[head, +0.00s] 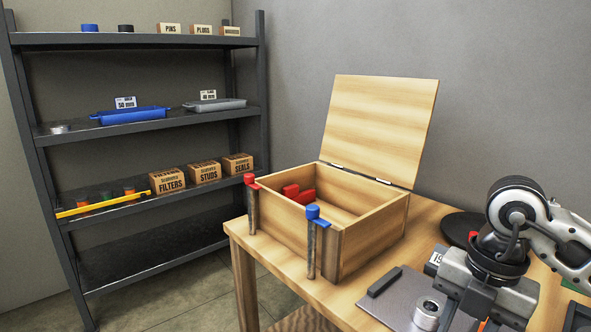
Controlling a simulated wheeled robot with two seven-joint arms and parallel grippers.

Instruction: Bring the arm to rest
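My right arm comes in from the right edge, and its gripper (470,316) points down over the table at the lower right. Its fingertips run to the bottom edge of the view, so I cannot tell whether it is open or shut or holds anything. Orange parts show between the fingers. My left arm and gripper are not in view.
An open wooden box (283,228), lid upright, stands on the wooden table (343,293) with a red item (299,194) inside. Red-topped (251,205) and blue-topped (312,240) posts stand at its front. A metal cylinder (427,312) is near my gripper. A dark shelf (150,134) stands left.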

